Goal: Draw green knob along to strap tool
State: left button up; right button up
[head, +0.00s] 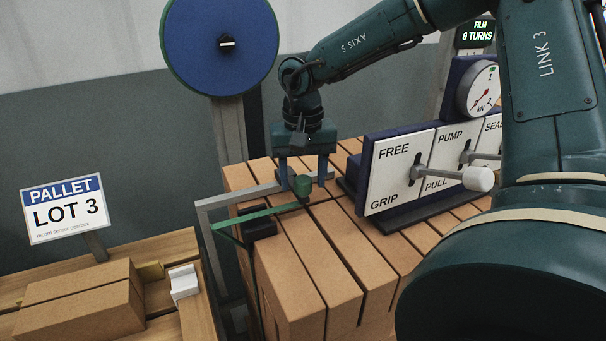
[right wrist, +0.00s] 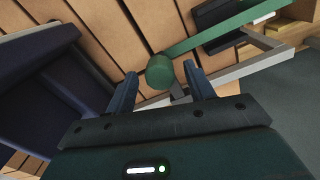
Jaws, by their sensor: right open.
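The green knob (head: 302,186) is a short cylinder at the right end of a green strap (head: 258,215), above the brown packs. My right gripper (head: 303,181) points down over the knob, one finger on either side. It is open. In the right wrist view the knob (right wrist: 160,73) sits between the spread fingertips, with gaps visible beside it. The strap tool (head: 400,172) is a dark blue body with white panels marked FREE, GRIP, PUMP and PULL, standing to the right of the knob. My left gripper is not in view.
A grey bar frame (head: 225,200) runs beside the strap, and a black block (head: 262,222) lies under it. A white-knobbed lever (head: 478,179) sticks out from the tool. A blue disc (head: 220,45) on a post stands behind. A pallet sign (head: 66,210) stands left.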

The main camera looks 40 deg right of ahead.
grip_shut()
dwell(0.6)
